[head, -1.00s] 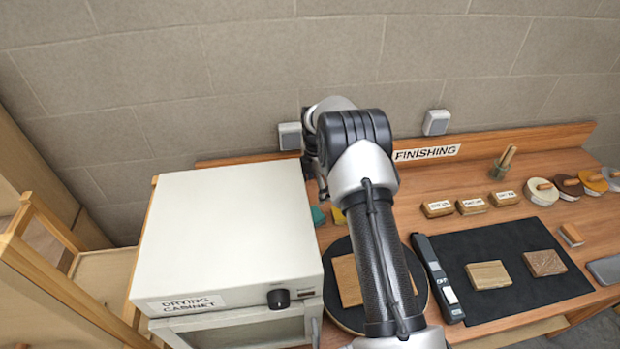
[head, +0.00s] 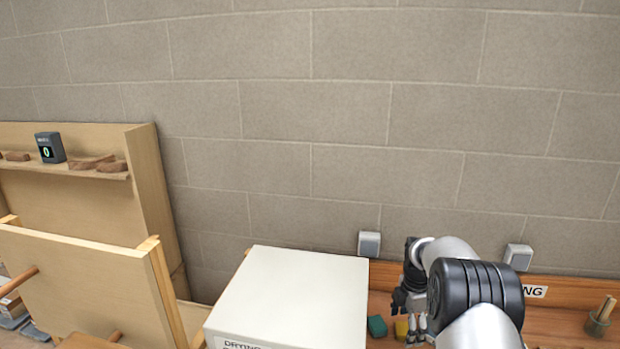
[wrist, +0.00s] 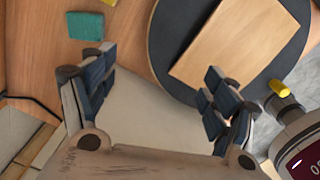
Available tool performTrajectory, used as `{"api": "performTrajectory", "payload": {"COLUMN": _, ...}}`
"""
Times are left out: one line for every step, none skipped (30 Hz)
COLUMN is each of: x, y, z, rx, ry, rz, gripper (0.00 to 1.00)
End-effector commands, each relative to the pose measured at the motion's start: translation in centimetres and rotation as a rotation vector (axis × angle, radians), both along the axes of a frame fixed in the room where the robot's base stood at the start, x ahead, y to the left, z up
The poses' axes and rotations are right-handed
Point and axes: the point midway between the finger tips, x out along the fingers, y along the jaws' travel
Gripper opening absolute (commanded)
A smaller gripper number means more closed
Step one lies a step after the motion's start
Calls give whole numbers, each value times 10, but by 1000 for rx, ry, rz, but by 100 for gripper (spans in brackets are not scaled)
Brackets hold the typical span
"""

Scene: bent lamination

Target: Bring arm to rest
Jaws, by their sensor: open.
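My gripper (head: 415,325) hangs at the end of my bent arm, to the right of the drying cabinet (head: 290,290), near the back of the bench. In the wrist view, its dark fingers (wrist: 155,100) are spread wide apart with nothing clasped between them. A pale surface shows between and beyond the fingers. My arm fills the lower right of the head view and hides part of the bench.
A green block (head: 377,326) and a yellow block (head: 401,328) lie beside my gripper. In the wrist view, a wooden board (wrist: 235,45) rests on a dark disc (wrist: 170,55). A shelf unit (head: 75,200) stands left; a brick wall (head: 300,120) is behind.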

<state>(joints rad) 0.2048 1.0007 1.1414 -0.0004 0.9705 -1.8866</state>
Motion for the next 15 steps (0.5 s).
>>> {"api": "performTrajectory", "payload": {"x": -2, "y": 5, "z": 12, "rx": 1, "ry": -6, "rz": -24, "gripper": 79}}
{"api": "performTrajectory", "payload": {"x": -4, "y": 6, "z": 19, "rx": 0, "ry": -11, "rz": -44, "gripper": 79}}
{"api": "performTrajectory", "payload": {"x": -6, "y": 8, "z": 29, "rx": 1, "ry": -18, "rz": -70, "gripper": 79}}
{"api": "performTrajectory", "payload": {"x": -7, "y": 10, "z": 37, "rx": 1, "ry": -24, "rz": -89, "gripper": 79}}
{"api": "performTrajectory", "payload": {"x": -9, "y": 12, "z": 45, "rx": 1, "ry": -30, "rz": -110, "gripper": 79}}
{"api": "performTrajectory", "payload": {"x": -12, "y": 15, "z": 56, "rx": 1, "ry": -38, "rz": -139, "gripper": 79}}
{"api": "performTrajectory", "payload": {"x": -14, "y": 17, "z": 65, "rx": 3, "ry": -45, "rz": -162, "gripper": 79}}
{"api": "performTrajectory", "payload": {"x": -17, "y": 19, "z": 75, "rx": 4, "ry": -52, "rz": -187, "gripper": 79}}
{"api": "performTrajectory", "payload": {"x": -22, "y": 23, "z": 88, "rx": 5, "ry": -63, "rz": -221, "gripper": 79}}
{"api": "performTrajectory", "payload": {"x": -26, "y": 25, "z": 99, "rx": 7, "ry": -72, "rz": -250, "gripper": 79}}
{"api": "performTrajectory", "payload": {"x": -30, "y": 28, "z": 110, "rx": 9, "ry": -81, "rz": -281, "gripper": 79}}
{"api": "performTrajectory", "payload": {"x": -37, "y": 33, "z": 126, "rx": 14, "ry": -95, "rz": -325, "gripper": 79}}
{"api": "performTrajectory", "payload": {"x": -44, "y": 36, "z": 139, "rx": 19, "ry": -107, "rz": -363, "gripper": 79}}
{"api": "performTrajectory", "payload": {"x": -51, "y": 40, "z": 152, "rx": 23, "ry": -117, "rz": -401, "gripper": 79}}
{"api": "performTrajectory", "payload": {"x": -63, "y": 46, "z": 169, "rx": 31, "ry": -133, "rz": -456, "gripper": 79}}
